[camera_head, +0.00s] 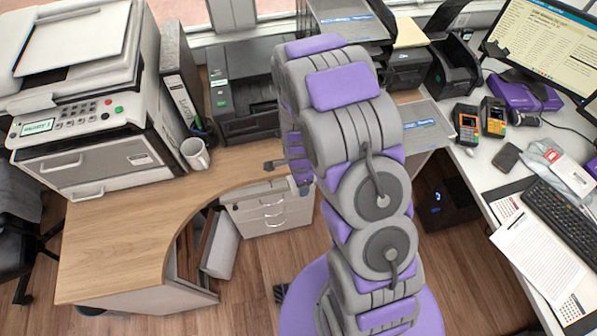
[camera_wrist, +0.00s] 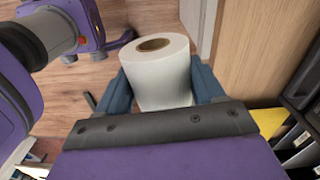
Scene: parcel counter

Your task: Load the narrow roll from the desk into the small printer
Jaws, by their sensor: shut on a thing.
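A white paper roll (camera_wrist: 163,80) with a brown core shows in the wrist view. My gripper (camera_wrist: 162,84) is shut on it, one blue finger on each side. The roll's core opening faces up and away in that view, and floor shows behind it. In the head view my arm hides the roll and most of the gripper. Black printers stand on the counters: a wide one (camera_head: 238,92) left of my arm, one (camera_head: 407,72) right of it, and one (camera_head: 455,68) farther right. I cannot tell which is the small printer.
A large white copier (camera_head: 75,100), a binder (camera_head: 181,90) and a mug (camera_head: 195,153) stand on the curved wooden desk (camera_head: 120,235). On the right white desk are card terminals (camera_head: 466,123), a keyboard (camera_head: 562,228), papers (camera_head: 540,255) and a monitor (camera_head: 540,40). The desk's left front is bare.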

